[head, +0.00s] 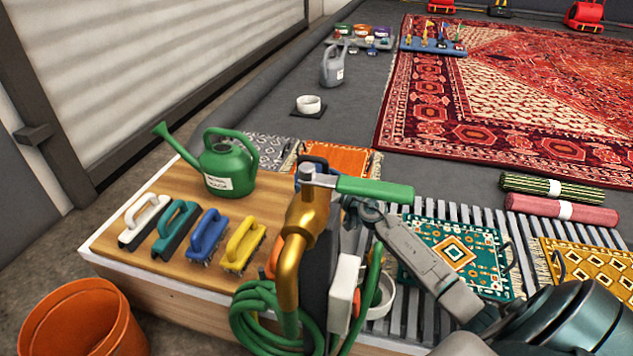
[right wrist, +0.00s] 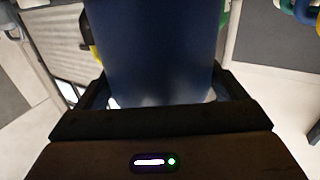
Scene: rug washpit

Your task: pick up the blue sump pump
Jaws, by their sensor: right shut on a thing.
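The blue sump pump (right wrist: 150,45) fills the middle of the right wrist view as a dark blue, smooth body between the fingers. My right gripper (right wrist: 158,98) is shut on it. In the head view, my right arm reaches in from the lower right to behind the brass standpipe. A dark blue handle-like part (head: 318,163) shows there above the green lever; most of the pump is hidden. My left gripper is in neither view.
The brass standpipe (head: 300,235) with green lever and coiled green hose (head: 265,315) stands in front. The wooden bench (head: 150,262) holds several brushes and a green watering can (head: 228,165). An orange bucket (head: 85,325) stands lower left. Rugs lie on slats at right.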

